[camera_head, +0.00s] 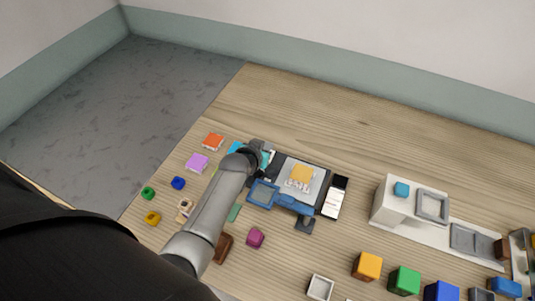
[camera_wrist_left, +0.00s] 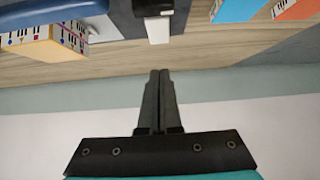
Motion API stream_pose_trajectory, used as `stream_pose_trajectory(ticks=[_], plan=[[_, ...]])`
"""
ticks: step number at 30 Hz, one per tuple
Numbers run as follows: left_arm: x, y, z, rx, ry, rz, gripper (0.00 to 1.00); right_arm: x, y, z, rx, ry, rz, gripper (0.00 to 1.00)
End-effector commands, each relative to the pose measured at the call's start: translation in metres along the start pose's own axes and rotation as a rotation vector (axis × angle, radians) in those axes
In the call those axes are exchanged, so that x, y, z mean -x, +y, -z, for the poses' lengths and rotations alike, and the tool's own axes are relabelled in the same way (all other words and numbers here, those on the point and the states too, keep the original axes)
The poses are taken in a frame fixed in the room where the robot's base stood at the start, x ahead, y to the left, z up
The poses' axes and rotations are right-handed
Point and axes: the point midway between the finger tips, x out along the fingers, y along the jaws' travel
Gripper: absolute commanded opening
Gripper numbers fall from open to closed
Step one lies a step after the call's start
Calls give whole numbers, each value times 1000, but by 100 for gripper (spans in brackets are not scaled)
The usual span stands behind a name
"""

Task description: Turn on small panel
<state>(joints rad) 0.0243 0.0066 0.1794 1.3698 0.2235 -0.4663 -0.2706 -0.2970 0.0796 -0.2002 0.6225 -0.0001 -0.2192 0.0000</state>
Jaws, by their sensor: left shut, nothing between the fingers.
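My left gripper (camera_wrist_left: 159,73) is shut and empty; its two dark fingers meet in the wrist view. In the head view my left arm reaches over the left edge of a dark board (camera_head: 283,163), and the fingertips are hard to make out. The board carries a grey plate with a yellow block (camera_head: 302,174) and small white pieces. A black and white panel (camera_head: 335,197) is at its right end. In the wrist view a small white block with a grey top (camera_wrist_left: 158,28) is just beyond the fingertips, apart from them. I cannot tell which part is the small panel.
A blue frame (camera_head: 263,193) is at the board's front left. Small coloured blocks, including an orange one (camera_head: 213,141) and a purple one (camera_head: 197,163), lie left of my arm. A white box (camera_head: 395,204) stands at right. The table behind the board is clear.

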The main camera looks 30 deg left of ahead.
Motion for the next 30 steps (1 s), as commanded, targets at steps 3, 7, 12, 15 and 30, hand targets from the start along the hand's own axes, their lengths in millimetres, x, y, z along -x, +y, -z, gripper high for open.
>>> stream_pose_trajectory(ticks=[3,7,12,15,30], plan=[[-13,0,-12,0,-1,0,0,-7,0,-2,0,-2,0,0],[-22,0,-21,0,0,0,0,-11,0,-3,0,-3,0,0],[-28,0,-27,-1,1,0,0,-13,-1,-5,0,-6,1,0],[-29,0,-28,-1,0,0,0,-14,-1,-5,0,-7,1,0],[-33,0,-26,0,-71,-1,0,-1,-1,-5,0,-8,1,0]])
